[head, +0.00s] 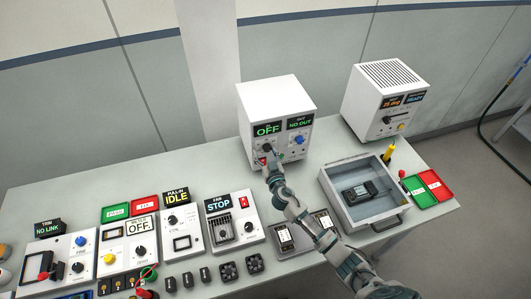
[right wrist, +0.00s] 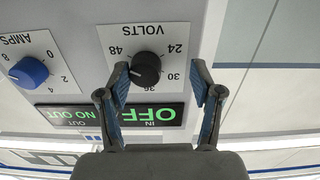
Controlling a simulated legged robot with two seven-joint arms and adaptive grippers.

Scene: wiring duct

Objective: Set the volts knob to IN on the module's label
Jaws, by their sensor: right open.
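The black volts knob (right wrist: 146,70) is on the front of a white supply box (head: 276,98). Its scale shows 24, 30, 36 and 48, upside down in the right wrist view; I cannot clearly tell where its pointer stands. My right gripper (right wrist: 158,78) is open, with its fingers on either side of the knob; the left-hand finger is closer to it. No grip on the knob shows. In the head view my right gripper (head: 270,165) is low at the box front. A dark module (head: 360,192) lies in a grey tray (head: 335,186); its label is unreadable. My left gripper is out of view.
The blue amps knob (right wrist: 29,73) is beside the volts scale. The displays read IN OFF (right wrist: 146,114) and OUT NO OUT (right wrist: 73,114). Another white device (head: 383,95) stands right; several panels line the left.

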